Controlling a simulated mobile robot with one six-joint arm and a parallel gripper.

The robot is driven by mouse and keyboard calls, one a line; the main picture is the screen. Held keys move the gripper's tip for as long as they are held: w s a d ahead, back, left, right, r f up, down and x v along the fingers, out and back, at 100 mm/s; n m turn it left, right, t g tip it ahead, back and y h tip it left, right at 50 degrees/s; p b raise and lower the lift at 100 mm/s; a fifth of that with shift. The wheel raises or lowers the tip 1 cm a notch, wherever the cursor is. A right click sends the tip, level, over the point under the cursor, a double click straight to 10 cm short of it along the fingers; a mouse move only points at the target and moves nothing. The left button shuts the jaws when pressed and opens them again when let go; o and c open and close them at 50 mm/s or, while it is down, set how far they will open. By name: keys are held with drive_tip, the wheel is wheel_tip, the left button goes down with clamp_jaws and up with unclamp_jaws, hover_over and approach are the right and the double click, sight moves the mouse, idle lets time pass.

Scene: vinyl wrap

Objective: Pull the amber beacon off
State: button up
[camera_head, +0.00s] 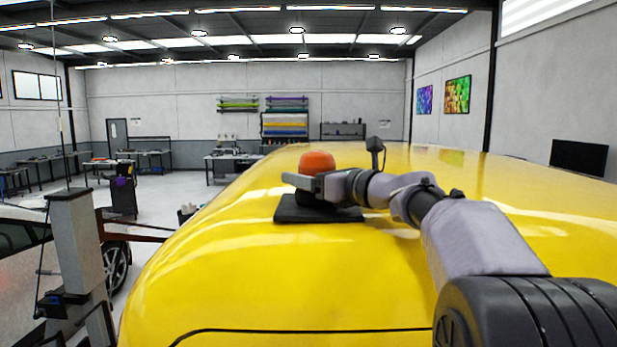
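The amber beacon (317,161) shows as an orange dome on the yellow vehicle roof (250,270). It sits above a flat black base plate (290,213) that rests on the roof. My gripper (303,184) is at the beacon, reaching in from the right. One grey finger crosses in front of the beacon just below the dome. The beacon's lower body is mostly hidden behind the finger. The other finger is hidden, so I cannot tell whether the gripper grips the beacon.
A small dark antenna-like part (375,150) stands just behind my wrist. The roof around the plate is clear and curves down on the left. A grey lift post (75,235) stands at the left beside another car. Workbenches (232,165) are far back.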

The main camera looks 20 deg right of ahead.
sight(309, 160)
drive_tip(key=shift+r+p, duration=0.3)
drive_tip(key=shift+r, duration=0.2)
wheel_tip(309, 160, up, 2)
drive_tip(key=shift+r+p, duration=0.2)
drive_tip(key=shift+p, duration=0.9)
drive_tip(key=shift+r+p, duration=0.3)
drive_tip(key=shift+r, duration=1.85)
